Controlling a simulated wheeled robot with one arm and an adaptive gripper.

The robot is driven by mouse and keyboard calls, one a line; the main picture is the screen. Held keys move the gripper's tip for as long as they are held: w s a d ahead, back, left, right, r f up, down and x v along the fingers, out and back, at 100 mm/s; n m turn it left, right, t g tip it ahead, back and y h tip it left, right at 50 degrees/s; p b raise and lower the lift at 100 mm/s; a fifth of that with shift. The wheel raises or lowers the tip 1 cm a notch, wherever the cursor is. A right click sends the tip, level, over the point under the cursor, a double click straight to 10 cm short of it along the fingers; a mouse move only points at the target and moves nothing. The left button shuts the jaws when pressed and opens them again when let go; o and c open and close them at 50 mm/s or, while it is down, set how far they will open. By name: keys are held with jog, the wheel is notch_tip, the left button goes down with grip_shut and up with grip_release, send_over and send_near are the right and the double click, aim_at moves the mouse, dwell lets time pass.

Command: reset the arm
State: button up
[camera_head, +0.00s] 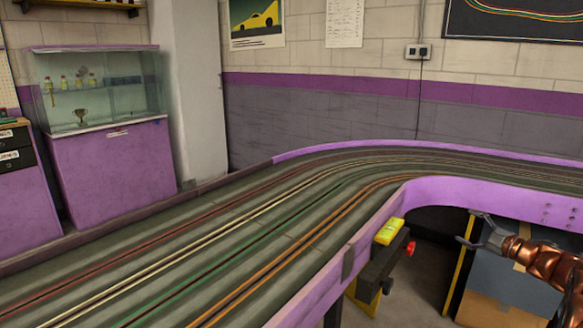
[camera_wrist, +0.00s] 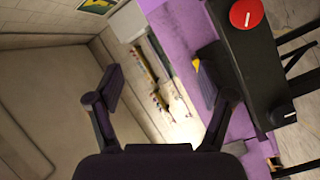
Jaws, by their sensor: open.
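My gripper (camera_head: 474,229) is at the right of the head view, at the end of my copper-coloured arm. It is beside the purple side wall of the track, near the track's inner bend. Its fingers are spread, and nothing shows between them. In the wrist view my gripper (camera_wrist: 157,88) also has its two dark fingers apart and empty. The slot track (camera_head: 225,235) runs from the lower left and curves away to the right, with red, cream, green and orange lines. I see no car on it.
A yellow item (camera_head: 389,231) sits on a dark box by the track's inner edge, with a red knob (camera_head: 410,248) beside it. The wrist view shows a red round knob (camera_wrist: 246,13) on a black unit. A glass display case (camera_head: 105,90) stands at left.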

jog(key=w+a+r+m+h+p, duration=0.1)
jog(key=w+r+m+h+p, duration=0.2)
jog(key=r, duration=0.6)
jog(key=w+r+m+h+p, duration=0.1)
jog(key=r+m+h+p, duration=0.25)
jog(key=r+h, duration=0.35)
jog(key=s+a+r+m+g+h+p, duration=0.3)
jog(key=s+a+r+m+p, duration=0.15)
jog(key=s+r+m, duration=0.2)
jog(key=s+a+m+g+y+p, duration=0.1)
jog(key=s+a+g+p, duration=0.3)
jog(key=s+a, duration=0.7)
jog(key=s+a+f+m+g+y+p, duration=0.1)
jog(key=s+a+g+p, duration=0.3)
jog(key=s+a, duration=0.7)
jog(key=s+a+f+m+g+y+p, duration=0.1)
jog(key=s+a+g, duration=0.5)
jog(key=s, duration=2.1)
jog(key=a+m+y+p, duration=0.1)
jog(key=a+y+p, duration=0.1)
jog(key=a, duration=0.4)
jog(key=shift+s+g+y+p, duration=0.15)
jog(key=shift+g+y+p, duration=0.2)
jog(key=shift+p, duration=0.5)
jog(key=shift+f, duration=0.1)
